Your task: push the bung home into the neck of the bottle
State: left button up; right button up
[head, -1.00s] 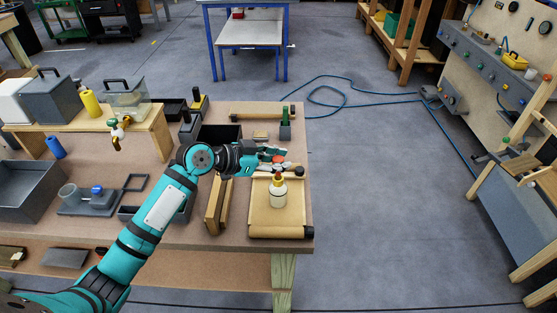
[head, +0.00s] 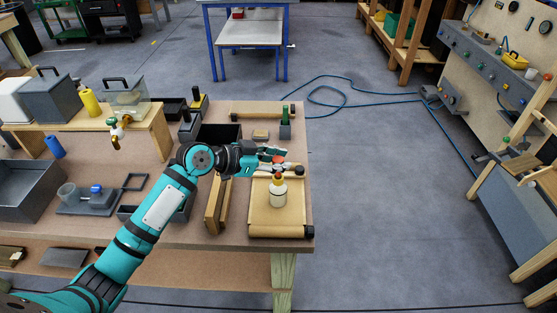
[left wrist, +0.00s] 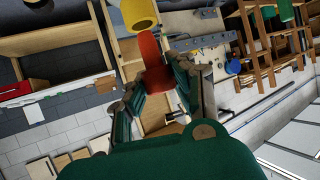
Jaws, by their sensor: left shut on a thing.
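The bottle (head: 278,196) stands upright on a tan mat (head: 262,224) near the bench's right edge. It is pale with a yellow neck (head: 278,180), which also shows at the top of the left wrist view (left wrist: 138,14). My left gripper (head: 276,162) is just behind and above the bottle in the head view. In the left wrist view its fingers (left wrist: 157,80) are shut on a red bung (left wrist: 152,56). The bung's far end is close to the yellow neck; I cannot tell whether they touch. My right gripper is not in view.
A dark round knob (head: 299,172) is right of the bottle. A wooden piece (head: 218,207) stands left of the mat. A green-topped block (head: 285,124) and a dark box (head: 219,135) are farther back.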

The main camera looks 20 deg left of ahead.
aim_at(278, 175)
pick_arm(q)
jog(key=shift+f+b, duration=1.1)
jog(key=shift+f, duration=0.4)
jog(key=o, duration=0.8)
jog(key=shift+o, duration=0.2)
jog(key=v, duration=1.2)
